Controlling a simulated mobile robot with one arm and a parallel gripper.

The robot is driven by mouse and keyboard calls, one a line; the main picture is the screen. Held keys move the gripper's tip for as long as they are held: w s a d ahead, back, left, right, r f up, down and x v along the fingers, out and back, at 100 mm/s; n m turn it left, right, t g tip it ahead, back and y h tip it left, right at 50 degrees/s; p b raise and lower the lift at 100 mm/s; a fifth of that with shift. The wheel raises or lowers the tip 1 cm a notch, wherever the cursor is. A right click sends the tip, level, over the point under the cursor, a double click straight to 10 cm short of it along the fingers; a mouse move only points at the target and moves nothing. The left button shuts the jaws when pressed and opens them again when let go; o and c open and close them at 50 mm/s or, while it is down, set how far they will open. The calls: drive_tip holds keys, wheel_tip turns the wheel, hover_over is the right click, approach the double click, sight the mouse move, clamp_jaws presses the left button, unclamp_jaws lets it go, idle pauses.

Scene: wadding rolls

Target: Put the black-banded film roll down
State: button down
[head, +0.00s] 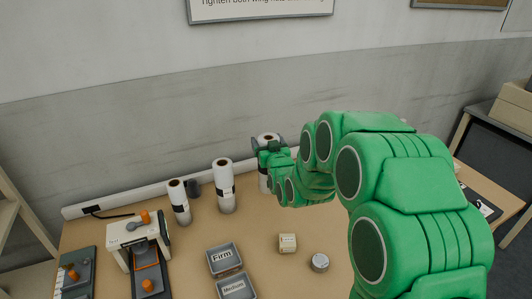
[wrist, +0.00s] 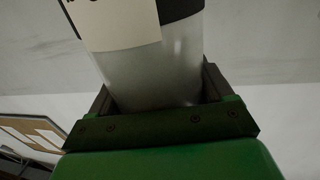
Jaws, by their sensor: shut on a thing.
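The black-banded film roll (head: 263,181) is upright in my gripper (head: 268,152) in the head view, near the back wall. Its top and a strip of its lower side show there, and the gripper hides its middle. In the wrist view the roll (wrist: 155,72) fills the space between the jaws of my gripper (wrist: 158,98), with a white label and part of a black band at the top of the picture. The jaws are shut on it. I cannot tell whether its base touches the table.
Two similar white rolls, one at the left (head: 179,201) and one nearer the middle (head: 223,185), stand along the back of the table (head: 200,235). Grey trays (head: 224,259), a cream block (head: 288,243) and a round grey tin (head: 320,262) lie in front. A cream device (head: 138,240) stands left.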

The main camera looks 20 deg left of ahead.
drive_tip(key=shift+w+a+f, duration=0.2)
drive_tip(key=shift+w+f, duration=0.1)
drive_tip(key=shift+f, duration=0.6)
drive_tip(key=shift+w+a+f, duration=0.15)
drive_tip(key=shift+w+f, duration=0.15)
drive_tip(key=shift+f, duration=0.6)
drive_tip(key=shift+w+a+f, duration=0.2)
drive_tip(key=shift+w+f, duration=0.1)
drive_tip(key=shift+f, duration=0.75)
unclamp_jaws()
drive_tip(key=v, duration=1.2)
